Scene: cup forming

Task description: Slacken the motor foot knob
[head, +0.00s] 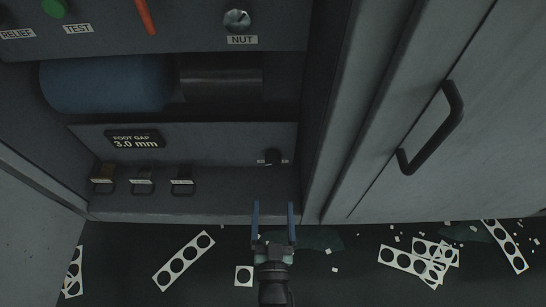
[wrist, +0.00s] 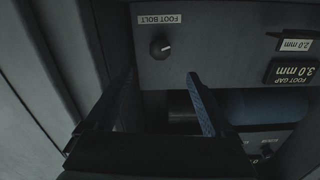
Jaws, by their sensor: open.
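In the wrist view the knob (wrist: 160,47) has a pale pointer mark and sits beside a FOOT BOLT label (wrist: 159,20). The foot gap display (head: 135,140) reads 3.0 mm. My gripper (head: 273,207) is open and empty, below the knob in the head view and apart from it. In the wrist view its two blue-padded fingers (wrist: 161,78) are spread, with the knob beyond the tips and between their lines.
A blue motor cylinder (head: 105,84) lies above the panel. A cabinet door with a black handle (head: 433,128) is at right. Punched white strips (head: 184,260) litter the floor.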

